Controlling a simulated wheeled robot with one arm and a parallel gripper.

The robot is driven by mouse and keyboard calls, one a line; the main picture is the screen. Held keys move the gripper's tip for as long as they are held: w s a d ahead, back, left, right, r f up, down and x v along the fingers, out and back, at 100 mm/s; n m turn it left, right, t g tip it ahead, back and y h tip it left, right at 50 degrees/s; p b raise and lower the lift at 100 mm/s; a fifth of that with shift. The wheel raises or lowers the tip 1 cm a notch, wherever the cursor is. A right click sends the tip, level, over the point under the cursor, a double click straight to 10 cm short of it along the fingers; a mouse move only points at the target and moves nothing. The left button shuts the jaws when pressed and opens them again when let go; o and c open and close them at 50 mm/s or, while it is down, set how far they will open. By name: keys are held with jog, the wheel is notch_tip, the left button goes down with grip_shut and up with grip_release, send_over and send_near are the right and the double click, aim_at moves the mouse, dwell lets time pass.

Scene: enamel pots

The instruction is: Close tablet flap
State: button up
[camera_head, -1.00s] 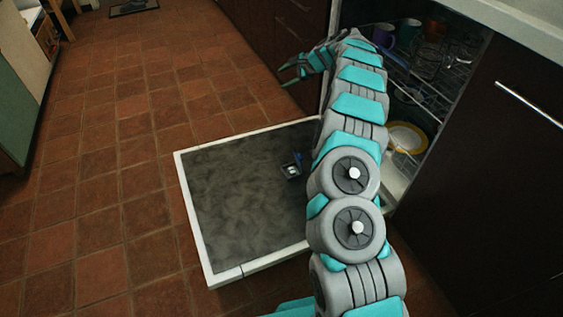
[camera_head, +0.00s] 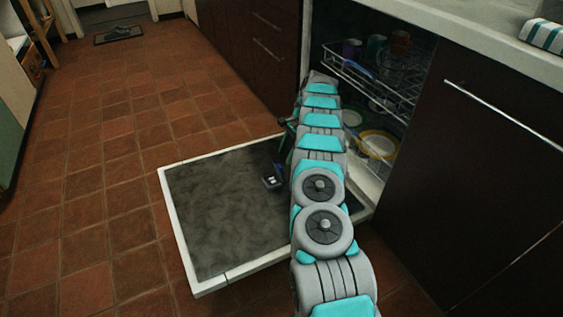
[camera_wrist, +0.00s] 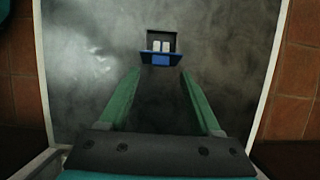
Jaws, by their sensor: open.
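The tablet compartment (camera_head: 269,182) sits on the inner face of the lowered dishwasher door (camera_head: 210,215). Its small flap (camera_wrist: 159,58) shows blue in the wrist view, and pale tablets (camera_wrist: 160,46) show in the dark compartment behind it. The flap looks open. My gripper (camera_wrist: 158,75) has its two green fingers apart and empty, above the door. The flap lies between and just beyond the fingertips in the wrist view, and I cannot tell whether they touch it. In the head view my arm hides most of the gripper.
The open dishwasher holds an upper rack (camera_head: 375,85) with cups and a yellow-rimmed plate (camera_head: 377,145) below. Dark cabinets (camera_head: 480,170) stand on the right. The tiled floor (camera_head: 100,150) left of the door is clear.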

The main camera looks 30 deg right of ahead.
aim_at(280, 165)
jog(key=x, duration=0.4)
jog(key=shift+a+f, duration=0.1)
jog(key=shift+f, duration=0.05)
jog(key=shift+c, duration=0.2)
grip_shut()
